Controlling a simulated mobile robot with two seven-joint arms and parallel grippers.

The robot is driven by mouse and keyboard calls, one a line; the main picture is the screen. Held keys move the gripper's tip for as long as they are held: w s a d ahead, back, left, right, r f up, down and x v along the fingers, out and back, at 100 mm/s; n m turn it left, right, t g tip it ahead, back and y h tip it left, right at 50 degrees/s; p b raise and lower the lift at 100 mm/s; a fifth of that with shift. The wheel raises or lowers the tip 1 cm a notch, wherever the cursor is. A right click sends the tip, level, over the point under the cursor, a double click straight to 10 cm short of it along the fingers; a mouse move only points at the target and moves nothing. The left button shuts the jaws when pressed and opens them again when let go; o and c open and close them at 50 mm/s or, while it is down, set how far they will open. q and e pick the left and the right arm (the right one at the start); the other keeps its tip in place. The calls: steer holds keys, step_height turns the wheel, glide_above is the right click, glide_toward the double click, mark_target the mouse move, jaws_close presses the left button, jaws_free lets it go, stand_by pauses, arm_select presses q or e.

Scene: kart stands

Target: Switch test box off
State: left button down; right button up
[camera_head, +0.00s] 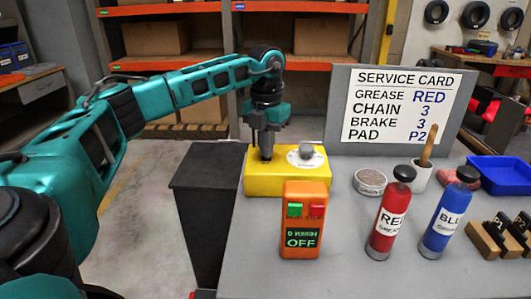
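A yellow box (286,184) sits on the grey bench near its left edge, with a grey round knob or dial (306,153) on its top right. In front of it stands an orange box (300,268) with a green button (295,210), a red button (317,211) and a dark display reading OFF in green. My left gripper (267,154) points down at the top left of the yellow box. Its dark fingertips are close to or touching that top; I cannot tell which, nor whether they are open. My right gripper is not in view.
A red bottle (387,222) and a blue bottle (442,228) stand right of the orange box. Behind are a round tin (369,181), a cup (420,174) with a wooden handle, a service card board (340,120) and a blue tray (500,176).

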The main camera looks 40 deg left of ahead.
arm_select(q)
steer(key=shift+s+f, duration=0.1)
steer(key=shift+f, duration=0.15)
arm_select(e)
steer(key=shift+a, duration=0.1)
arm_select(q)
steer(key=shift+r+p, duration=0.75)
steer(key=shift+p, duration=0.05)
steer(key=shift+r+p, duration=0.35)
step_height(320, 180, up, 2)
steer(key=shift+r+p, duration=0.1)
steer(key=shift+p, duration=0.9)
steer(key=shift+r+p, duration=1.35)
steer(key=shift+r, duration=0.1)
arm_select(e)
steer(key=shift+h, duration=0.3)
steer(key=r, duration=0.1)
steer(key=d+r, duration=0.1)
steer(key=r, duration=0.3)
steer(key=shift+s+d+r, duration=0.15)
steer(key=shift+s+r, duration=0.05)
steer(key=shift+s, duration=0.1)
arm_select(q)
steer(key=shift+f, duration=0.1)
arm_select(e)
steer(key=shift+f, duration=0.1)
